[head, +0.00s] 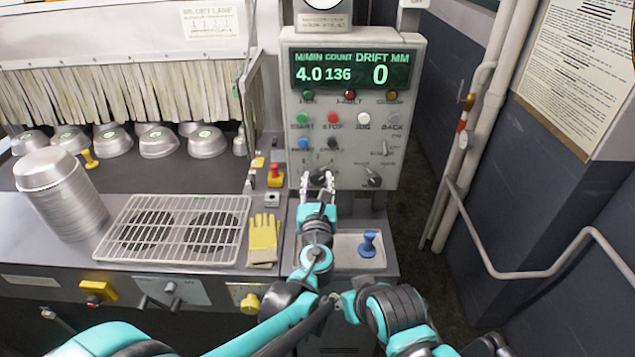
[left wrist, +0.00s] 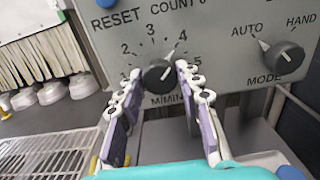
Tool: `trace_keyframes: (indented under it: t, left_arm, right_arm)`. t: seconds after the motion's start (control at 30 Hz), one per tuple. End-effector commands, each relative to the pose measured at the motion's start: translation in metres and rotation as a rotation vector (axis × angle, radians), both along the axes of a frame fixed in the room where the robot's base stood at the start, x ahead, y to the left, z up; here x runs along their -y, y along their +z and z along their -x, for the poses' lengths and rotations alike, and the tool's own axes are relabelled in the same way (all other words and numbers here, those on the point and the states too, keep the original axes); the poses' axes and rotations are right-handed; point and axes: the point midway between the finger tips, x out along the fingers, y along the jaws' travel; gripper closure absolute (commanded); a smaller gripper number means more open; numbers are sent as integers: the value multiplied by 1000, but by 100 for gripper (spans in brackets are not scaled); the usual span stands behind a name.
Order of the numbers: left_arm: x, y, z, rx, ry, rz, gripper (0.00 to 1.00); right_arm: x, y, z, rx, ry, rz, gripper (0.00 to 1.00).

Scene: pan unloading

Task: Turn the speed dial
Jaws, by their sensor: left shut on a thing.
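The speed dial (left wrist: 160,73) is a black knob on the grey panel, with numbers around it and M/MIN below. Its white pointer is up and right, near the 4. My left gripper (left wrist: 159,69) has one finger on each side of the dial and is shut on it. In the head view, the left gripper (head: 319,178) reaches up to the panel's lower left and hides most of the dial (head: 320,176). The green display (head: 350,72) reads 4.0 M/MIN, count 136 and drift 0.
The mode knob (head: 373,178) is close on the right of the dial. Coloured buttons sit above it, and a red button on a yellow box (head: 275,176) is at the left. A shelf with a blue-handled stamp (head: 368,243) lies below. Yellow gloves (head: 263,240) lie beside a wire rack (head: 172,228).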

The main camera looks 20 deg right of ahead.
Motion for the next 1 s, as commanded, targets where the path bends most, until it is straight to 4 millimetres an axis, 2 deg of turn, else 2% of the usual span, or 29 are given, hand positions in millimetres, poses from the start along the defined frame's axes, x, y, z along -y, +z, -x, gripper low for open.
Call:
trace_keyframes:
  t: [0.07, 0.1, 0.17, 0.43, 0.57, 0.67, 1.0]
  left_arm:
    - [0, -1, 1, -2, -1, 3, 94]
    - [0, -1, 1, -2, -1, 3, 57]
    - [0, -1, 1, -2, -1, 3, 45]
    - [0, -1, 1, -2, 0, 2, 45]
    - [-2, 0, 8, -1, -1, 2, 45]
    - [-6, 0, 22, -1, -2, 2, 45]
    - [-25, -1, 92, -2, -3, 2, 45]
  right_arm:
    - [0, 0, 0, 0, 0, 0, 60]
    - [0, 0, 0, 0, 0, 0, 60]
    - [0, 0, 0, 0, 0, 0, 60]
    - [0, 0, 0, 0, 0, 0, 60]
    - [0, 0, 0, 0, 0, 0, 60]
    - [0, 0, 0, 0, 0, 0, 60]
    - [0, 0, 0, 0, 0, 0, 60]
